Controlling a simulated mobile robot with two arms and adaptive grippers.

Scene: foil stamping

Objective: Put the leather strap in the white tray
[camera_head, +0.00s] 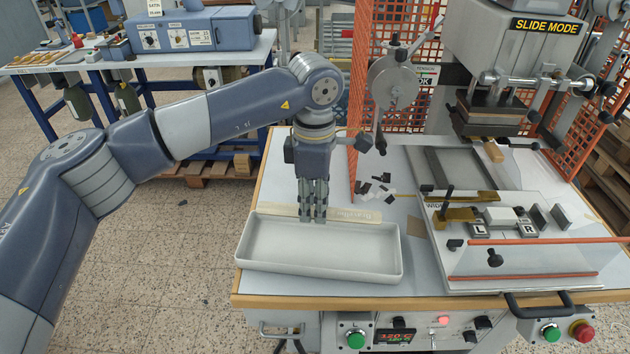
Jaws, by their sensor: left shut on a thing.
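The leather strap (356,215) is a pale beige strip with faint lettering, lying left to right across the view. My left gripper (313,217) points down and is shut on the strap near its middle; the fingers cover that part. The white tray (320,275) is a shallow, empty rectangular tray at the front left of the table. The strap appears at the tray's far rim, roughly parallel to it. I cannot tell whether it touches the rim or hangs just above it. My right gripper is not in view.
The stamping press (485,110) stands to the right, with its bed and fixtures (500,215) beside the tray. Small black and white scraps (370,190) lie behind the tray. An orange mesh guard (410,60) rises behind. Buttons line the front panel (400,335).

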